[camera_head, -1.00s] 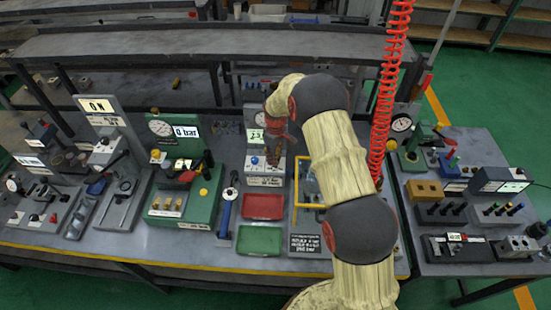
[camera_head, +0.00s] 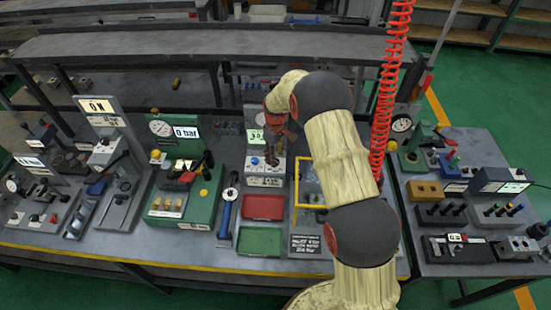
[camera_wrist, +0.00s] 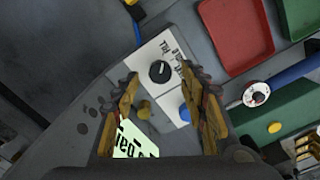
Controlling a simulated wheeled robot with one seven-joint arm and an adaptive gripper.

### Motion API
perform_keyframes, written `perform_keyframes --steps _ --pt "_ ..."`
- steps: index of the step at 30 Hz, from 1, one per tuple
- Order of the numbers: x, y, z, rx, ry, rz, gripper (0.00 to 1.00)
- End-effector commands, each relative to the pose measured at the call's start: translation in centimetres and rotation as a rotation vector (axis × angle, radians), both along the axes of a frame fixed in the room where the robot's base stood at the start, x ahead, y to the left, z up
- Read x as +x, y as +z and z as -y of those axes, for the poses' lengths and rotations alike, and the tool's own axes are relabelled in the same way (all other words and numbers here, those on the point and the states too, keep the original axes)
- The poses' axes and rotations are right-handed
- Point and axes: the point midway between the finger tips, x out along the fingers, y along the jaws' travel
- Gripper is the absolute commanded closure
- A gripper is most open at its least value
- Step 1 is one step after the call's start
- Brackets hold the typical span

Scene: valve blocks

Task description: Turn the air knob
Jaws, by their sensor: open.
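The white panel (camera_wrist: 182,57) of the air station shows in the wrist view with a round black knob (camera_wrist: 159,71) bearing a light pointer mark. A blue knob (camera_wrist: 184,112) and a small yellow-brown knob (camera_wrist: 144,110) sit nearer my wrist. My gripper (camera_wrist: 160,76) is open, its two fingers to the left and right of the black knob with gaps on both sides; contact is not visible. In the head view my gripper (camera_head: 272,153) is over the white station (camera_head: 264,180) and hides part of it. The blue knob also shows there (camera_head: 254,160).
A lit green display (camera_wrist: 130,142) is partly hidden by my gripper. A red tray (camera_head: 263,207) and a green tray (camera_head: 259,241) lie in front of the station. A yellow frame (camera_head: 297,190) stands to its right. A red coiled hose (camera_head: 388,110) hangs beside my arm.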

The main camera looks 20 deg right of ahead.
Motion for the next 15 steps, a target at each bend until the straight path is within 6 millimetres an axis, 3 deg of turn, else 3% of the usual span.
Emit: perform_keyframes --steps 9,15 --pt "0.1 6.6 0.0 0.0 0.0 0.003 0.57" --pt "0.1 9.1 0.0 0.0 0.0 0.001 0.57"
